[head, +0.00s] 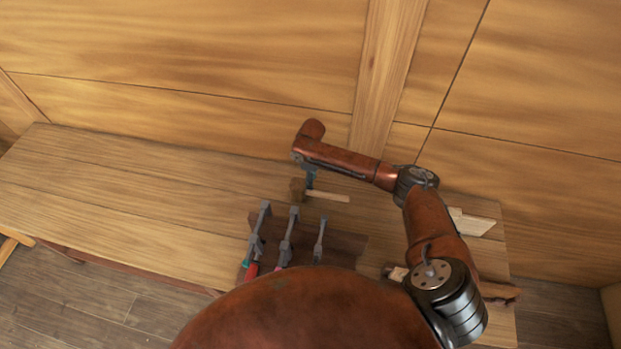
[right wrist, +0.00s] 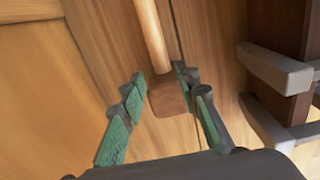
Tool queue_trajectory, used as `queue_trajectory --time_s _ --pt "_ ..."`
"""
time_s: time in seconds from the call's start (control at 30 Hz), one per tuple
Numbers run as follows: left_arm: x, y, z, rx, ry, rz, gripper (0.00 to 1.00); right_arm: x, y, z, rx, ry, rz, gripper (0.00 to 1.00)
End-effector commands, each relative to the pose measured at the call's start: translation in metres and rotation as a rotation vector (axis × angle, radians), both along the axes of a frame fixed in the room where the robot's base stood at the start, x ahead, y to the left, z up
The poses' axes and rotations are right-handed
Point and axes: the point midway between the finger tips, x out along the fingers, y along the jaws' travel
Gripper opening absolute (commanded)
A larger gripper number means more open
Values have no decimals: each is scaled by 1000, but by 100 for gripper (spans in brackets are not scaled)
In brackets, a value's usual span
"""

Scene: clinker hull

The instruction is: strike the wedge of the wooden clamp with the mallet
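The mallet lies on the bench, with a brown block head (head: 297,189) and a pale handle (head: 328,196) pointing right in the head view. My right gripper (head: 310,181) is above the bench right at the mallet. In the right wrist view the right gripper (right wrist: 160,92) is open, its green-padded fingers on either side of the mallet head (right wrist: 170,99); I cannot tell whether they touch it. Pale wooden pieces (head: 472,223) lie at the bench's right, partly behind my right arm; I cannot make out the wooden clamp or its wedge for certain. My left gripper is not in view.
Several grey metal clamps (head: 287,238), some with red handles, sit on a dark board (head: 345,246) just in front of the mallet. A plank wall (head: 200,90) rises behind the bench. The bench's left part (head: 110,175) is clear.

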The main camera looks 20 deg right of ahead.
Motion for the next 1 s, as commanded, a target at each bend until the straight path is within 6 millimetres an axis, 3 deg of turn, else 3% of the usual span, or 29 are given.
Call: queue_trajectory --time_s 0.27,0.73,1.0 --pt "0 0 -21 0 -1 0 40 0 0 -18 1 -1 1 30" --pt "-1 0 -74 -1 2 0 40 1 0 -64 0 -2 2 30" --pt "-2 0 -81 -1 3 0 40 1 1 -85 0 -1 1 30"
